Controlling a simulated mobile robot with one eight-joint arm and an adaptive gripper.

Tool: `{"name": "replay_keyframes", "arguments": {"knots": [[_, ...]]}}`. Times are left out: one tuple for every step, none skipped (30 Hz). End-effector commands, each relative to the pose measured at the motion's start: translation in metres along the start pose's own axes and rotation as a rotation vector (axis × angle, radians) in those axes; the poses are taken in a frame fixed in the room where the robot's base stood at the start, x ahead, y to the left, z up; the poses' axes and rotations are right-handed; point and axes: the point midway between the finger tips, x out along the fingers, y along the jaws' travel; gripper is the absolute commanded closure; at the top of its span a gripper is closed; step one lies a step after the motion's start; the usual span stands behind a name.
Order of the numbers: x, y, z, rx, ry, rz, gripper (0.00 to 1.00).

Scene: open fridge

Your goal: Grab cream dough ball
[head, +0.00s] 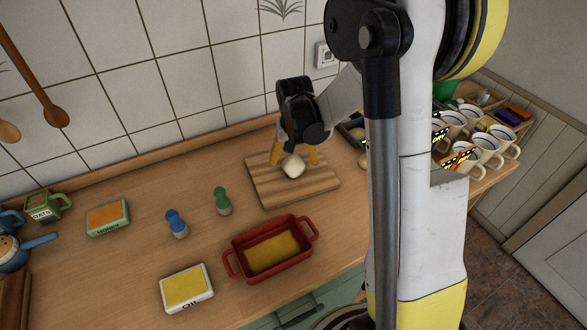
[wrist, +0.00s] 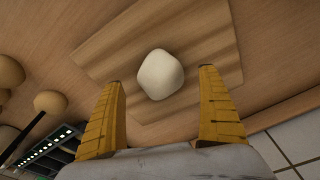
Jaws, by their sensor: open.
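The cream dough ball (head: 293,166) is a pale, rounded lump on the wooden cutting board (head: 268,193) on the counter. In the wrist view the dough ball (wrist: 160,75) lies on the board just beyond my fingertips and roughly centred between them. My gripper (head: 294,160) has yellow fingers and is open and empty. In the head view its fingers point down over the board, one on each side of the dough ball. In the wrist view my gripper (wrist: 163,75) shows a wide gap between its fingers. I cannot tell the exact height of the fingertips above the board.
A red baking dish (head: 271,250) stands in front of the board. A green shaker (head: 222,201) and a blue shaker (head: 177,224) stand to its left. In the wrist view round tan items (wrist: 50,102) and a dark device with lights (wrist: 45,150) are at left.

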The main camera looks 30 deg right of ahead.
Motion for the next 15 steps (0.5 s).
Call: {"name": "replay_keyframes", "arguments": {"knots": [[0.0108,-0.0003,-0.0005,0.000,0.000,0.000,0.12],[0.0140,-0.0003,-0.0004,0.000,0.000,0.000,0.12],[0.0169,-0.0003,-0.0004,0.000,0.000,0.000,0.12],[0.0179,-0.0003,-0.0004,0.000,0.000,0.000,0.12],[0.0182,-0.0003,-0.0005,0.000,0.000,0.000,0.12],[0.0177,-0.0003,-0.0005,0.000,0.000,0.000,0.12],[0.0172,-0.0003,-0.0005,0.000,0.000,0.000,0.12],[0.0170,-0.0003,-0.0005,0.000,0.000,0.000,0.12],[0.0168,-0.0003,-0.0005,0.000,0.000,0.000,0.12],[0.0168,-0.0003,-0.0005,0.000,0.000,0.000,0.15],[0.0167,-0.0003,-0.0005,0.000,0.000,0.000,0.24],[0.0167,-0.0004,-0.0006,0.000,0.000,0.000,0.36],[0.0166,-0.0004,-0.0006,0.000,0.000,0.000,0.45],[0.0166,-0.0004,-0.0006,0.000,0.000,0.000,0.54],[0.0166,-0.0004,-0.0006,0.000,0.000,0.000,0.67]]}}
